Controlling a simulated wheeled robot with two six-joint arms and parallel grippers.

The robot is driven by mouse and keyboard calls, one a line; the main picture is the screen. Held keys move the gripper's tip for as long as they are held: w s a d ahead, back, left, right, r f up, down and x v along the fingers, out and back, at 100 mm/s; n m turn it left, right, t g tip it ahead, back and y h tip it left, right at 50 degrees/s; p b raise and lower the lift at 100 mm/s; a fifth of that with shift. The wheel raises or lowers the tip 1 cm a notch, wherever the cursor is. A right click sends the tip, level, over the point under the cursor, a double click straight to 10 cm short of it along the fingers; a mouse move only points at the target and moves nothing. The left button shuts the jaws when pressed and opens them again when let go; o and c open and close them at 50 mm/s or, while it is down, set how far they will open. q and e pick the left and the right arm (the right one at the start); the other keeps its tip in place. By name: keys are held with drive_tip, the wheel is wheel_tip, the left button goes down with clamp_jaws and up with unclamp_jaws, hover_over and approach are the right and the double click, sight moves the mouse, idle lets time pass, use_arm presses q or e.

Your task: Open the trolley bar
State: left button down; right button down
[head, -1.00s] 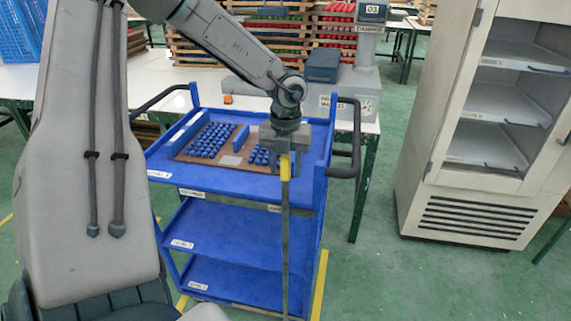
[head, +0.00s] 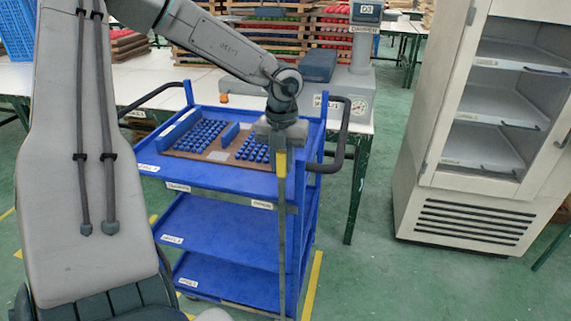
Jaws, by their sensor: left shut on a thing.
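The blue trolley (head: 215,255) stands in the middle of the head view, with three shelves and black handles at its sides. The trolley bar (head: 282,215) is a thin grey upright bar with a yellow top part, at the trolley's front right. My left gripper (head: 281,143) reaches in from above and is shut on the top of the bar, just above the yellow part. The bar hangs nearly vertical in front of the shelves. The fingers hide its top end. My right gripper is not in view.
A brown board (head: 215,155) with rows of small blue pieces lies on the trolley's top shelf. A white table (head: 140,80) with a scale (head: 345,90) stands behind. A beige cabinet (head: 470,190) with glass front stands right. Green floor lies clear between trolley and cabinet.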

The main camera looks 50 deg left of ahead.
use_arm(q)
drive_tip(key=c, duration=1.3)
unclamp_jaws()
drive_tip(key=shift+w+d, duration=0.1)
drive_tip(key=shift+c, duration=0.2)
drive_tip(key=shift+o, duration=0.5)
drive_tip(key=shift+w+d, duration=0.1)
drive_tip(key=shift+d, duration=0.1)
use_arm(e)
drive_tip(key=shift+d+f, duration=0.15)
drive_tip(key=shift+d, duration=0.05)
use_arm(q)
drive_tip(key=shift+a+r, duration=0.1)
drive_tip(key=shift+a+r, duration=0.1)
drive_tip(key=shift+r, duration=0.2)
wheel_tip(320, 180, up, 9)
drive_tip(key=shift+b, duration=0.35)
drive_tip(key=shift+r, duration=0.5)
drive_tip(key=shift+d, duration=0.2)
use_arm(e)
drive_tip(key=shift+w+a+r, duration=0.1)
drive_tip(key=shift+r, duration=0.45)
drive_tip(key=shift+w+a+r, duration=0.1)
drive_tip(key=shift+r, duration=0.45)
